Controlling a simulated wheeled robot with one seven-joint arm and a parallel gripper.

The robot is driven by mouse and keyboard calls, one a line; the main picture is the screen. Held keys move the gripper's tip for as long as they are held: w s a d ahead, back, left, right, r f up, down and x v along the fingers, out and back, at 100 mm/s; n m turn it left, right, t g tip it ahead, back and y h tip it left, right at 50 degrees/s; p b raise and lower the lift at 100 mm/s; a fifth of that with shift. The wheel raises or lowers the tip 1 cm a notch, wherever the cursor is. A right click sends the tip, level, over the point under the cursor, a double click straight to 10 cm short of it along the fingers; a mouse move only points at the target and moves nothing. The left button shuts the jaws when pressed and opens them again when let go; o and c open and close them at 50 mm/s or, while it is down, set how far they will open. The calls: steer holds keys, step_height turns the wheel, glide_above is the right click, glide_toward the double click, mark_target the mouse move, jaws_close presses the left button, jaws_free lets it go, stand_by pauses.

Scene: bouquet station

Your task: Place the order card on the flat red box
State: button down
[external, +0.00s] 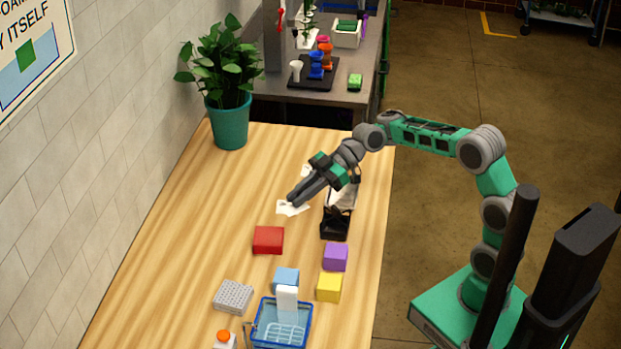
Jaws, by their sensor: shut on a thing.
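The flat red box (268,240) lies on the wooden table, with its top bare. My gripper (293,200) reaches in from the right and is shut on the white order card (291,209). The card is beyond the red box and a little to its right in the picture, clear of it. The fingers hide part of the card. I cannot tell whether the card touches the table.
A black holder (335,226) stands to the right of my gripper. Purple (336,257), yellow (329,287) and light blue (286,278) boxes, a grey block (233,296) and a blue basket (308,325) stand nearer. A potted plant (231,122) stands at the back. The table's left side is clear.

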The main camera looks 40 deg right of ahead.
steer(key=w+a+f, duration=0.1)
steer(key=f, duration=0.1)
steer(key=w+a+f, duration=0.1)
steer(key=w+f, duration=0.1)
steer(key=w+a+f, duration=0.2)
steer(key=shift+w+f, duration=0.1)
steer(key=shift+f, duration=1.95)
steer(key=c, duration=1.4)
jaws_free()
steer(key=shift+p, duration=0.3)
steer(key=shift+r, duration=0.15)
steer(key=shift+w+d+r, duration=0.1)
steer(key=shift+d+r, duration=0.05)
steer(key=v, duration=1.1)
steer(key=shift+d, duration=0.35)
steer(key=shift+r, duration=0.1)
